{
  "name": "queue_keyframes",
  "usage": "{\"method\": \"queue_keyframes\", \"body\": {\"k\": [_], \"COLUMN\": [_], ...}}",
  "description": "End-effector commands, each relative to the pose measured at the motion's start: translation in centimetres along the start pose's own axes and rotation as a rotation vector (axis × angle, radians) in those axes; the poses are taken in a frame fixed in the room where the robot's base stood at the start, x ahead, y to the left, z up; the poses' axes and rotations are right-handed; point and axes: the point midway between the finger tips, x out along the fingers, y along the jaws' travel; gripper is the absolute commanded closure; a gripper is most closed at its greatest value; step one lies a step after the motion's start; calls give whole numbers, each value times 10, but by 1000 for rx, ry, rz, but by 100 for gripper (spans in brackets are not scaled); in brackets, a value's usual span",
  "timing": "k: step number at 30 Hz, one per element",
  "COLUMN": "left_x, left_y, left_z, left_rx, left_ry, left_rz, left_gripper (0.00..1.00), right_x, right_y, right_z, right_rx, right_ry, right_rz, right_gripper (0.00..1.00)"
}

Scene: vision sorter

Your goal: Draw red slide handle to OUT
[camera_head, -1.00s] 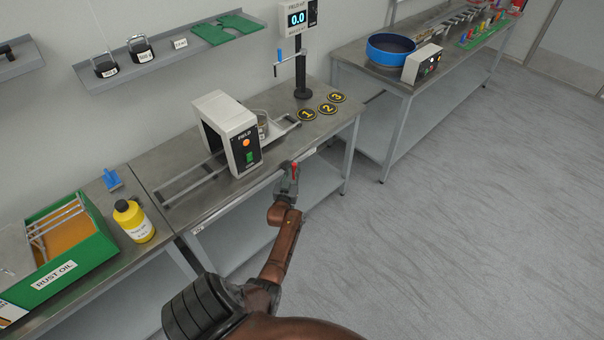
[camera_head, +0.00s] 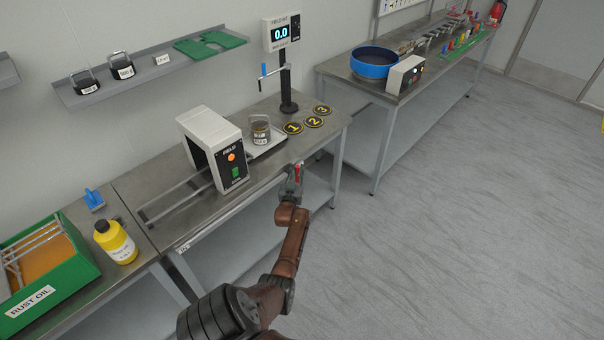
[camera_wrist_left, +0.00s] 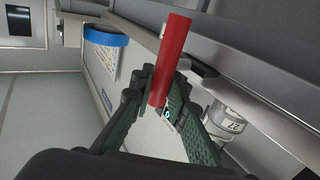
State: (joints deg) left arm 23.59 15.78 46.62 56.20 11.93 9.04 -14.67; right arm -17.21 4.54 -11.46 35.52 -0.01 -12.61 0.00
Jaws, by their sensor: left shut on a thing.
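The red slide handle (camera_head: 298,170) stands at the front edge of the bench, right of the white FIELD housing (camera_head: 203,128). My left gripper (camera_head: 293,184) is shut on it. In the left wrist view the red handle (camera_wrist_left: 172,52) rises from between the fingers of the left gripper (camera_wrist_left: 162,96). The pale tray (camera_head: 272,144) lies outside the housing, on its right side, and carries a jar (camera_head: 260,134). The jar also shows upside down in the wrist view (camera_wrist_left: 232,122). My right gripper is out of view. I cannot read an OUT mark.
Numbered black discs (camera_head: 293,128) lie right of the tray, near a crank stand (camera_head: 287,90). Empty rails (camera_head: 180,197) extend left of the housing. A yellow bottle (camera_head: 116,243) and a green RUST OIL bin (camera_head: 60,290) are at lower left. Floor on the right is clear.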

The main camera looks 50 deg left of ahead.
Motion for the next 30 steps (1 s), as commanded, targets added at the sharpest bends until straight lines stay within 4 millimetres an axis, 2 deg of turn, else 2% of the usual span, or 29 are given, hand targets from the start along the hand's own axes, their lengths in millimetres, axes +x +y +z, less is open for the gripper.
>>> {"method": "queue_keyframes", "body": {"k": [14, 15, 22, 30], "left_x": [4, 4, 3, 2], "left_y": [0, 0, -2, -3], "left_z": [-4, -4, -2, -1], "left_rx": [0, 0, 0, 0], "left_ry": [3, 3, 2, 1], "left_rz": [0, 0, -2, -4], "left_gripper": [100, 83, 68, 68], "right_x": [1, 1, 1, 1], "right_y": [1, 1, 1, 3], "right_z": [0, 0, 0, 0], "right_rx": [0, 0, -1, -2], "right_ry": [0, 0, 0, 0], "right_rz": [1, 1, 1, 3], "right_gripper": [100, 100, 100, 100]}}
